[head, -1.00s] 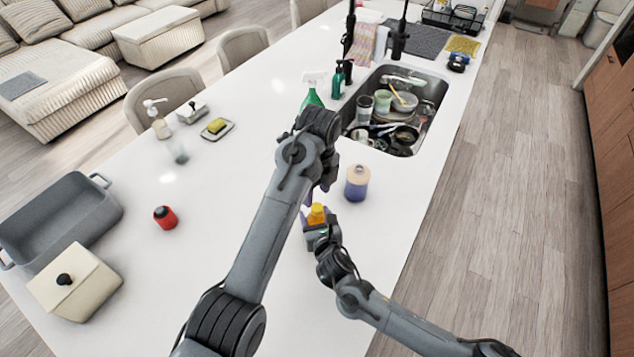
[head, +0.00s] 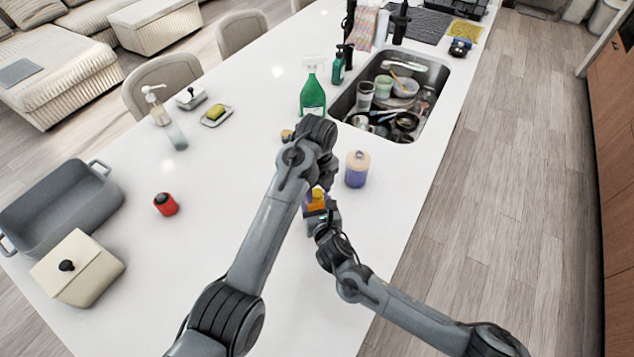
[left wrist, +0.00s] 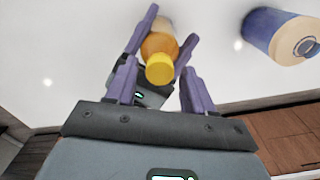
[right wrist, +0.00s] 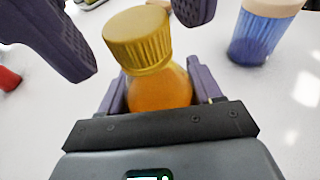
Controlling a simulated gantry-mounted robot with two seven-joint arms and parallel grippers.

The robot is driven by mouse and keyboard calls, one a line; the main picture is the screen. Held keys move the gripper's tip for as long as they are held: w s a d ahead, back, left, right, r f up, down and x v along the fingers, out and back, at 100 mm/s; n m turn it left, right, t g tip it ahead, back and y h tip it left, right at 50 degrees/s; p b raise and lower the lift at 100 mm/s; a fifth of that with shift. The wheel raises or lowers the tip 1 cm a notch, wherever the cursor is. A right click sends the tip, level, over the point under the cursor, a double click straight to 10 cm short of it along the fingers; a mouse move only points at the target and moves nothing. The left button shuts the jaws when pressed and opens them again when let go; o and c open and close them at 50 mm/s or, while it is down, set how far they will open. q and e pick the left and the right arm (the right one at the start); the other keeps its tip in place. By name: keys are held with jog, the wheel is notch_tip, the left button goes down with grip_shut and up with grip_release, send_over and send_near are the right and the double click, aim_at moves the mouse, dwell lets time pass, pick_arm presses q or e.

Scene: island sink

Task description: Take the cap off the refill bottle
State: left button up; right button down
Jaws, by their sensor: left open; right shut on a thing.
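The refill bottle has an orange body (right wrist: 158,92) and a ribbed yellow cap (right wrist: 137,40), which is still on it. My right gripper (right wrist: 158,90) is shut on the bottle body and holds it roughly upright, tilted in its own view. My left gripper (left wrist: 168,28) is open, its purple fingers on either side of the bottle top, with the yellow cap (left wrist: 159,68) between them in the picture. The fingers appear apart from the cap. In the head view the bottle (head: 317,196) is partly hidden by my left wrist and right gripper.
A blue-purple jar with a cream lid (head: 357,169) stands close to the right of the bottle. A green spray bottle (head: 312,97) and the dish-filled sink (head: 345,105) lie beyond. A red container (head: 165,204) stands left.

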pick_arm(q)
jog(key=shift+f, duration=0.1)
grip_shut()
jog(key=n, duration=1.7)
jog(key=shift+o, duration=0.3)
grip_release()
jog(key=shift+r, duration=0.2)
